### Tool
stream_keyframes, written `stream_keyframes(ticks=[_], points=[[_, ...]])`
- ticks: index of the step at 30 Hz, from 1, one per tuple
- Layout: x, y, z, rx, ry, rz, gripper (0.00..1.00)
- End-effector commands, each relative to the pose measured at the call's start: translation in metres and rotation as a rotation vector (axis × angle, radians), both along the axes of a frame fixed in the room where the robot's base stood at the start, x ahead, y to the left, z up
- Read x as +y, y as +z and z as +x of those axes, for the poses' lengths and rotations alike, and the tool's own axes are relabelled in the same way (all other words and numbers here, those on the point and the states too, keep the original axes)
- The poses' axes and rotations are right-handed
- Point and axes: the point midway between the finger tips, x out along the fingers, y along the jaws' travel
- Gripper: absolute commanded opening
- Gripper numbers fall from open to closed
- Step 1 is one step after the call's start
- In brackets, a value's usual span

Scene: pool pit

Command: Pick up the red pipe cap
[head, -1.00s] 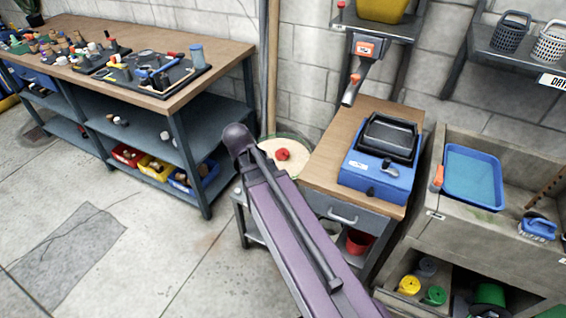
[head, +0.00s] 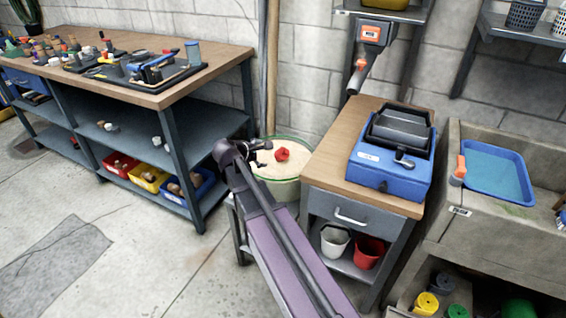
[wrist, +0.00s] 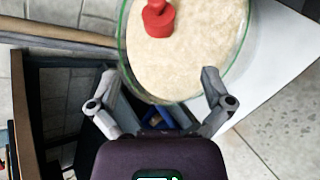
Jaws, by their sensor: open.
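The red pipe cap (head: 282,154) lies on the pale, grainy fill of a round tub with a green rim (head: 285,190), left of the wooden-topped cabinet. In the wrist view the cap (wrist: 158,22) is at the top, ahead of the fingers and left of the middle of the tub (wrist: 123,45). My gripper (wrist: 160,82) is open and empty, its fingers spread on either side of the tub's near edge in that view. In the head view my gripper (head: 262,148) shows small and dark just left of the cap, apart from it.
The cabinet (head: 350,210) bears a blue machine (head: 380,180) close to the tub's right. A workbench (head: 150,92) with tools and a lower shelf of bins stands left. A pole (head: 271,70) rises behind the tub. Open floor (head: 160,260) lies in front.

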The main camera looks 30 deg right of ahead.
Motion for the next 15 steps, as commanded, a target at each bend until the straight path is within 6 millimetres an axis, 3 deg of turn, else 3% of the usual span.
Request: stream_keyframes(ticks=[15], points=[[-0.0018,-0.003,0.0059,0.013,0.026,-0.038,1.0]])
